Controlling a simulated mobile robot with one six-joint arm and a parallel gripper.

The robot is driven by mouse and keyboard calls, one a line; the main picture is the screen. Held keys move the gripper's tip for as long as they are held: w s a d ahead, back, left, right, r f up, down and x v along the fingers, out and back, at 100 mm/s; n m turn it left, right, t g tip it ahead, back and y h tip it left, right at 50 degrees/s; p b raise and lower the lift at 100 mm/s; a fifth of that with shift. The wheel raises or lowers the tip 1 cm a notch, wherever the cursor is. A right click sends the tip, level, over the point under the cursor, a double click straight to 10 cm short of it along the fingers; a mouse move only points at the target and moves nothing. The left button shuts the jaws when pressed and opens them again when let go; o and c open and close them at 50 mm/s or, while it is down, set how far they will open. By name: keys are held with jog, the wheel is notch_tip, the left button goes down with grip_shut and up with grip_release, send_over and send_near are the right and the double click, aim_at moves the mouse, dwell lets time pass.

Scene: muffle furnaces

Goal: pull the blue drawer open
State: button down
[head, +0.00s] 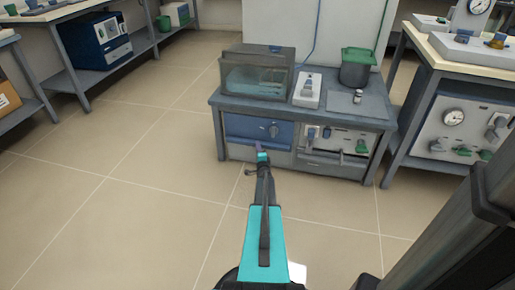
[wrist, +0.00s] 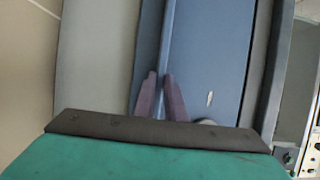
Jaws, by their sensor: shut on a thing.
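The blue drawer (head: 246,126) is the blue front on the left half of the grey bench, with a round knob on it. In the head view the front looks about flush with the bench, though its lower edge is partly hidden by my arm. My gripper (head: 262,156) reaches its lower edge. In the wrist view the blue front (wrist: 208,60) fills the right of the middle. The two fingers of my gripper (wrist: 160,92) are shut on a thin blue lip (wrist: 166,45) along the drawer's edge, one finger on each side.
A panel with knobs (head: 335,140) is right of the drawer. Another bench (head: 455,125) stands close at right. The floor in front is clear.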

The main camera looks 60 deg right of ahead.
jog(key=s+a+b, duration=0.1)
jog(key=s+a, duration=0.2)
jog(key=a, duration=0.8)
jog(key=s+a+b, duration=0.2)
jog(key=s+a, duration=0.2)
jog(key=a, duration=0.7)
jog(key=shift+s+a+b, duration=0.15)
jog(key=shift+a+b, duration=0.15)
jog(key=c, duration=1.8)
grip_release()
jog(key=shift+a, duration=0.2)
